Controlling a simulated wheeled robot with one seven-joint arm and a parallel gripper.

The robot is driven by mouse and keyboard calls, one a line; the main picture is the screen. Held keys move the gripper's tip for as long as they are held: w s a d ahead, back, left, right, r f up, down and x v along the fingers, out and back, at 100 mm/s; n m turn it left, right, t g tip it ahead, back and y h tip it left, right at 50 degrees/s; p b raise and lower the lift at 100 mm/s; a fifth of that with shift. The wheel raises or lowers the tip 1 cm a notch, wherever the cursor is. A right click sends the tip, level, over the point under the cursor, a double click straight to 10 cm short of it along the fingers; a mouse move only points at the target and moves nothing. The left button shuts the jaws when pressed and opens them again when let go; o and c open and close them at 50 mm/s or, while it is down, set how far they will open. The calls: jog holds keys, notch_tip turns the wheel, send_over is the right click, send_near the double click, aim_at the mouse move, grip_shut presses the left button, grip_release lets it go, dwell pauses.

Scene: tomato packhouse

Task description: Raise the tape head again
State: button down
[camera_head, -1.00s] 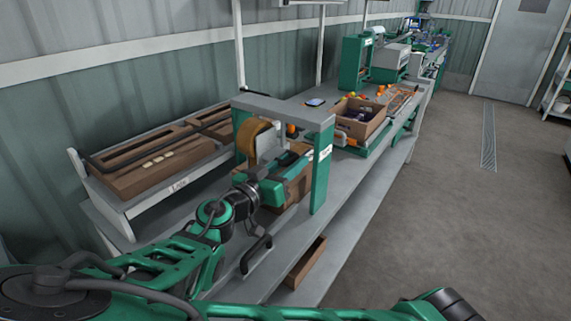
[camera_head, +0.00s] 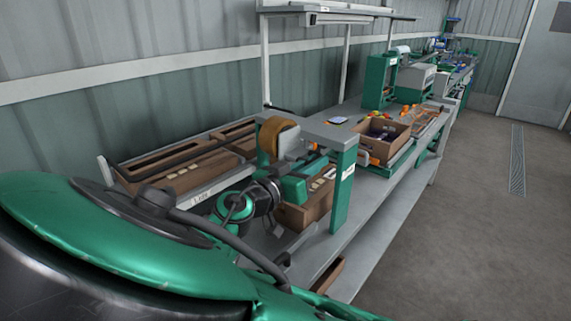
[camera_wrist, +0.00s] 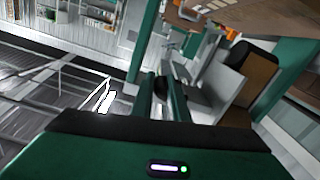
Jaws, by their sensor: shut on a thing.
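The tape head carries a brown tape roll (camera_head: 285,138) beside a pale grey plate and sits in a green-legged frame (camera_head: 343,190) with a grey top. In the wrist view the grey plate (camera_wrist: 222,88) and brown roll (camera_wrist: 258,78) show right of the fingers. My gripper (camera_head: 306,180) reaches into the frame from the front left. Its fingers (camera_wrist: 162,92) are shut on a small dark part that looks like the tape head's handle; the exact contact is partly hidden. A brown carton (camera_head: 298,216) stands below the gripper, apart from it as far as I can see.
A sloped rack with flat brown cartons (camera_head: 180,180) is left of the frame. An open carton (camera_head: 385,150) and loose tomatoes are further along the bench. The bench (camera_head: 375,215) has bare surface right of the frame. The floor at right is clear.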

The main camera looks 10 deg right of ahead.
jog(key=shift+r, duration=0.35)
jog(key=c, duration=1.9)
grip_release()
jog(key=shift+o, duration=0.9)
jog(key=shift+f, duration=0.1)
jog(key=v, duration=1)
jog(key=shift+s+a+f, duration=0.15)
jog(key=shift+a, duration=0.2)
jog(key=shift+s, duration=0.1)
